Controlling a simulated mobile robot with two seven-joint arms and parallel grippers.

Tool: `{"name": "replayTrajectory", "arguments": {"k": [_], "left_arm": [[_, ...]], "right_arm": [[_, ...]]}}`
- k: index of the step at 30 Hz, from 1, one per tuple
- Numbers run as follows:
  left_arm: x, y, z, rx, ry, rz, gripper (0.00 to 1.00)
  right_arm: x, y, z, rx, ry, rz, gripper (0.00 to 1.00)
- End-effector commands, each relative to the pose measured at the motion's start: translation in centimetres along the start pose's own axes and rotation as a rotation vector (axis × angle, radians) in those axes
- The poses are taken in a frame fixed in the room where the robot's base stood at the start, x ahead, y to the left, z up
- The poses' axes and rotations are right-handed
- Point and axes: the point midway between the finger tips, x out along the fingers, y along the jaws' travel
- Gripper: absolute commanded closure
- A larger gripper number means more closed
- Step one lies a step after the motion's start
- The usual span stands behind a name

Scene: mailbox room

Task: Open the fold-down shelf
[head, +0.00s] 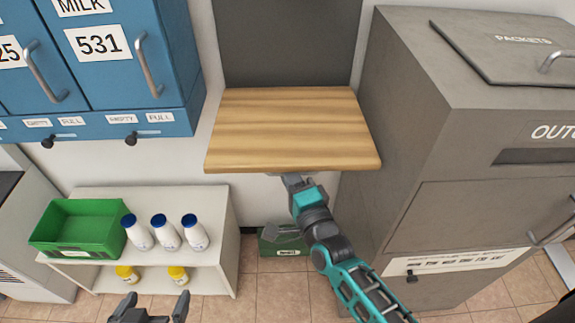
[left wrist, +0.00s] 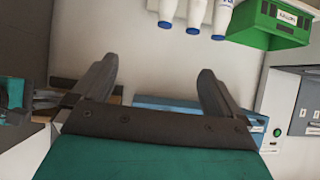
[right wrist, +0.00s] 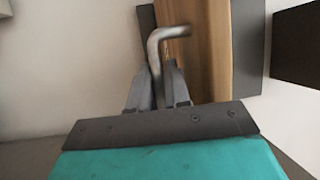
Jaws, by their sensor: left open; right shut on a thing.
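The wooden fold-down shelf (head: 290,125) sticks out from the dark wall panel (head: 287,42) and looks close to level, wood face up. My right gripper (head: 297,180) is under its front edge. In the right wrist view my right gripper (right wrist: 157,85) is shut on the bent metal handle (right wrist: 164,38), beside the shelf's wood (right wrist: 215,50). In the head view the handle is mostly hidden under the shelf. My left gripper (head: 156,303) is low at the left, open and empty; it also shows in the left wrist view (left wrist: 157,78).
Blue lockers (head: 110,70) stand left of the shelf, and a grey parcel box (head: 430,130) stands close on its right. Lower left, a white rack (head: 222,215) holds a green crate (head: 60,240) and several bottles (head: 165,232). A dark green box (head: 283,245) is on the floor.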

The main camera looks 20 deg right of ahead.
Motion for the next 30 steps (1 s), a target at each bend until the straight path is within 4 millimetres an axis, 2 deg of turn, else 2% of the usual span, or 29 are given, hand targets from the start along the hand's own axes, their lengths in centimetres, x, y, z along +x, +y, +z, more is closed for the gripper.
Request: {"name": "replayTrajectory", "arguments": {"k": [1, 7, 13, 23, 24, 26, 30], "left_arm": [[-0.9, -0.3, -0.5, -0.001, -0.012, -0.009, 0.00], [-2.4, -0.7, -1.1, 0.000, -0.029, -0.022, 0.00], [-3.0, -1.1, -2.1, 0.002, -0.019, -0.029, 0.00], [-3.0, -1.1, -1.7, 0.004, -0.025, -0.029, 0.00], [-3.0, -1.0, -1.7, 0.004, -0.026, -0.028, 0.00], [-3.0, -1.0, -1.7, 0.004, -0.026, -0.028, 0.00], [-3.0, -0.9, -1.7, 0.004, -0.028, -0.025, 0.00]], "right_arm": [[0.2, -1.6, -0.1, 0.004, 0.003, 0.003, 1.00], [0.3, -3.0, -0.2, 0.025, 0.004, 0.051, 1.00], [0.4, -3.5, -0.3, 0.037, 0.004, 0.077, 1.00], [0.4, -3.3, -0.3, 0.039, 0.004, 0.080, 1.00], [0.4, -3.3, -0.3, 0.039, 0.004, 0.080, 0.82], [0.4, -3.3, -0.3, 0.039, 0.004, 0.081, 0.77], [0.4, -3.3, -0.3, 0.039, 0.004, 0.081, 0.77]]}}
